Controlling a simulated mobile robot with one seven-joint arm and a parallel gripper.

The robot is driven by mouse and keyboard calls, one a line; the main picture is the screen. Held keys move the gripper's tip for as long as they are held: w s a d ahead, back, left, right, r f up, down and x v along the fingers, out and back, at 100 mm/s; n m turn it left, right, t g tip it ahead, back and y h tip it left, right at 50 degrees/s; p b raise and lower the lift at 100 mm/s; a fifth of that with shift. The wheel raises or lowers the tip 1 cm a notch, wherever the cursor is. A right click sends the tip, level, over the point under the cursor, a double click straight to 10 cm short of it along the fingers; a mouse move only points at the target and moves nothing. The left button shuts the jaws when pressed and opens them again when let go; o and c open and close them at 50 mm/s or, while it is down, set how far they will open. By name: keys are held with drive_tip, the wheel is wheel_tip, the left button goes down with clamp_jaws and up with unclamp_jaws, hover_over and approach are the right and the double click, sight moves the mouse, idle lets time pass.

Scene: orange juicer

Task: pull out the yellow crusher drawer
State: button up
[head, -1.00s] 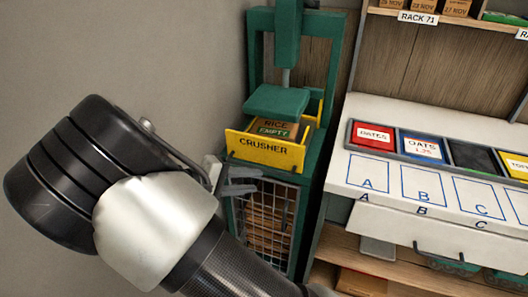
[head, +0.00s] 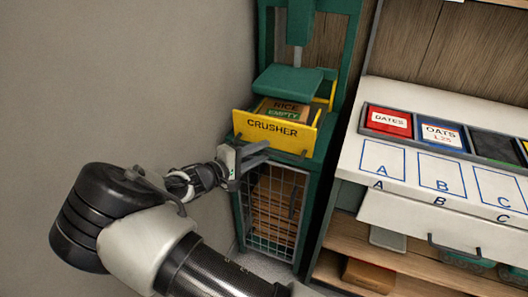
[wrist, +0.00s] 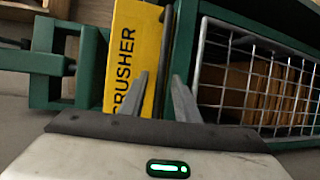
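The yellow crusher drawer (head: 272,131), its front marked CRUSHER, sits in the green crusher frame (head: 325,140) under a green press plate (head: 290,80). A brown box (head: 282,107) lies in it. A dark handle bar (head: 270,146) runs along the lower front; it also shows in the wrist view (wrist: 167,58). My gripper (head: 267,153) is at the drawer's lower front. In the wrist view, my gripper's fingers (wrist: 160,80) are apart, with the bar between or just beyond their tips. I cannot tell whether they touch it.
Below the drawer is a wire mesh door (head: 275,210) with flat brown boxes behind it. A counter (head: 425,205) with lettered squares and product trays stands to the right. A grey wall (head: 130,80) closes the left side.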

drive_tip(key=shift+x, duration=0.85)
drive_tip(key=shift+c, duration=0.4)
clamp_jaws()
drive_tip(key=s+a+p, duration=0.1)
drive_tip(key=s+a, duration=0.2)
drive_tip(key=s, duration=0.7)
drive_tip(key=s+a+p, duration=0.1)
drive_tip(key=s+a, duration=0.3)
drive_tip(key=s, duration=0.6)
drive_tip(key=shift+a+p, duration=0.15)
drive_tip(key=shift+p, duration=0.15)
drive_tip(key=shift+o, duration=0.4)
unclamp_jaws()
